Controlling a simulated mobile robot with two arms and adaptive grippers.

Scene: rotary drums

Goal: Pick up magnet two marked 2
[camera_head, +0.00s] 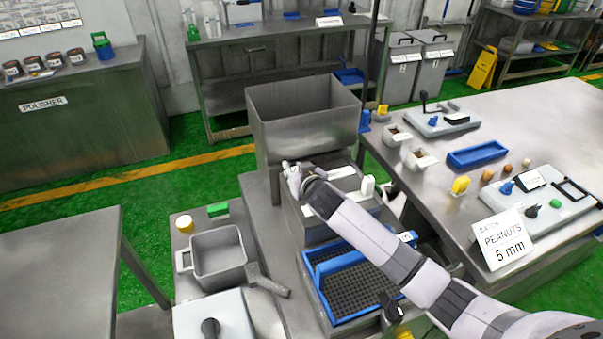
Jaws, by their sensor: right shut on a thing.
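A steel housing (318,222) sits under a square steel hopper (300,118), with a white label (341,172) on its top. A white upright handle (368,187) stands at its right end. My right gripper (290,172) is at the housing's left end, shut on a small pale part that its fingers mostly hide. I cannot read a number on that part, so I cannot tell which magnet it is. My left gripper is not in view.
A blue-rimmed sieve tray (312,290) lies below my right arm. A grey bin (218,252) and a scoop (267,280) are at left. The right table (520,125) holds a blue tray (477,154) and a peanuts sign (502,239). Green floor is open at left.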

